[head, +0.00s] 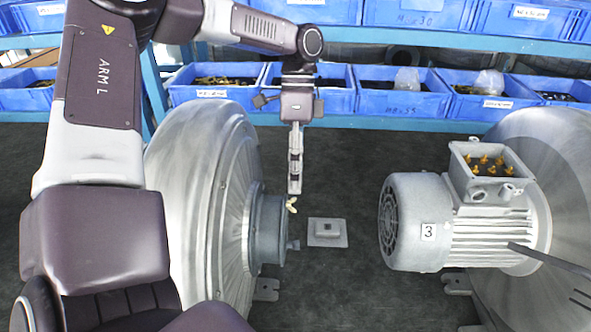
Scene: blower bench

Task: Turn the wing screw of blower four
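My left gripper (294,188) points straight down between the two blowers, its fingers seen nearly edge-on. A small pale-yellow wing screw (291,205) shows just below the fingertips, at the upper edge of the grey collar (268,230) of the left blower (203,190). I cannot tell whether the fingertips touch it or how far they are apart. No number shows on the left blower. Thin dark bars (555,260) come in from the right edge; I cannot tell whether they belong to my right gripper.
A motor marked 3 (410,222) stands at the right, with an open terminal box (488,172) holding brass terminals. A grey block on a plate (327,232) lies on the dark surface between the blowers. Blue bins (403,100) line the rack behind.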

